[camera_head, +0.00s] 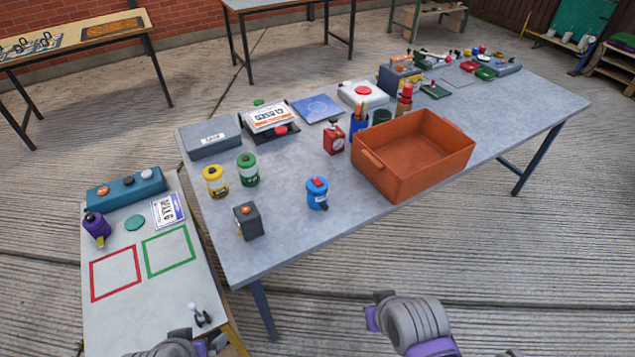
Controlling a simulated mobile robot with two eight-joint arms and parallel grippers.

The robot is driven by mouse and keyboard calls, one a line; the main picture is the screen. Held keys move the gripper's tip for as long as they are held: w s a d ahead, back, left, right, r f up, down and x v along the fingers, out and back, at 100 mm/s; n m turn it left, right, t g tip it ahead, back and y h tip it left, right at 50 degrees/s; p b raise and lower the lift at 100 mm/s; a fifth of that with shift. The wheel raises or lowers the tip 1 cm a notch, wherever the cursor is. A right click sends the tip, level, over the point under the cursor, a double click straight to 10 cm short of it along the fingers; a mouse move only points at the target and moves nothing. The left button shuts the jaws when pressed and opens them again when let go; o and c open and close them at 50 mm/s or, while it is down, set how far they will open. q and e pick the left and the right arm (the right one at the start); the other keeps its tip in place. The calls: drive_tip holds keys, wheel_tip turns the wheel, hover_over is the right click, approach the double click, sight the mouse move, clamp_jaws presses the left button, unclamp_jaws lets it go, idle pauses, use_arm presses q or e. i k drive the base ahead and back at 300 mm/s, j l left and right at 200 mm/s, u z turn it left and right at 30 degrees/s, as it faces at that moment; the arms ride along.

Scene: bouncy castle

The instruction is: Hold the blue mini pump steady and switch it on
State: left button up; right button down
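The blue mini pump (317,195) stands upright on the grey table, left of the orange bin, with a red part on its top. Nothing touches it. My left gripper (209,343) is at the bottom edge, over the near end of the small side table and well short of the pump. My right gripper (374,313) is in front of the grey table, below and right of the pump. Both grippers are only partly visible, and the space between their fingers cannot be made out.
The orange bin (414,153) stands right of the pump. A dark grey box (248,221), yellow canister (215,181), green canister (247,169) and red device (334,138) stand around it. The tabletop in front of the pump is clear. A small side table (140,300) is at left.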

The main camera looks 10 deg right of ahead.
sight(316, 181)
drive_tip(key=i+l+u, duration=0.15)
drive_tip(key=l, duration=0.25)
drive_tip(key=i+l+u, duration=0.15)
drive_tip(key=l, duration=0.2)
drive_tip(key=i+l+u, duration=0.15)
drive_tip(key=l, duration=0.3)
drive_tip(key=i+l+u, duration=0.15)
drive_tip(key=l, duration=0.25)
